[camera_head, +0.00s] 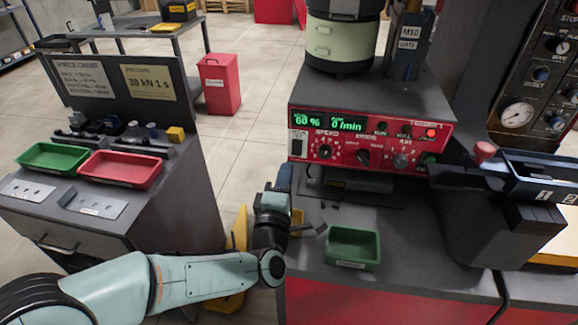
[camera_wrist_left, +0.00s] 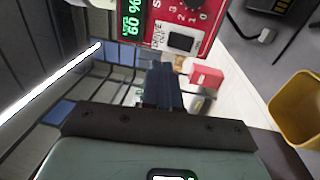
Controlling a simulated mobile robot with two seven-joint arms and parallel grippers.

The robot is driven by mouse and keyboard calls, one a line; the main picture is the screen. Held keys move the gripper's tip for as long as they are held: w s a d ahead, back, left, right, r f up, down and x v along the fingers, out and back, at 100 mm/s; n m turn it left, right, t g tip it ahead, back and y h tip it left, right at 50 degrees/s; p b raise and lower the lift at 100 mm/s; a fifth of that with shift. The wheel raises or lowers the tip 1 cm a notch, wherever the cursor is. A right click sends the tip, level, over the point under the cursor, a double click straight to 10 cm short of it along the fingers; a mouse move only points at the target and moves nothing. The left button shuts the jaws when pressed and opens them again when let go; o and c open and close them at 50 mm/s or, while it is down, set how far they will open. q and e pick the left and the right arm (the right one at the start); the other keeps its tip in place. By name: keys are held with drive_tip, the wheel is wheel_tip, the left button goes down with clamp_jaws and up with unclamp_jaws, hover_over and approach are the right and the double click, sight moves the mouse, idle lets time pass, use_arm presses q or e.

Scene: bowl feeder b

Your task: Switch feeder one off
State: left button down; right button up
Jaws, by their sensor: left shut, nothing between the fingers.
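The feeder's red control panel (camera_head: 345,155) faces me below a grey housing, with green displays reading 60 % and 0 /min. A rocker switch (camera_head: 297,147) sits at the panel's left end. In the left wrist view it shows as a dark rocker (camera_wrist_left: 181,42) in a white surround. Which way it is tipped I cannot tell. My left gripper (camera_head: 285,174) is just below and left of the panel's left end. In the left wrist view its dark blue fingers (camera_wrist_left: 164,72) are shut and empty, apart from the switch. My right gripper is not in view.
A knob (camera_head: 325,152) sits close right of the switch. A lit red lamp (camera_head: 431,132) is at the panel's right. A green tray (camera_head: 353,246) stands on the bench in front. A yellow bin (camera_wrist_left: 298,110) shows in the left wrist view. A black track stands at right.

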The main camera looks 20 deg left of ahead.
use_arm(q)
drive_tip(key=v, duration=0.2)
drive_tip(key=r+v, duration=0.1)
drive_tip(key=v, duration=0.2)
idle(0.5)
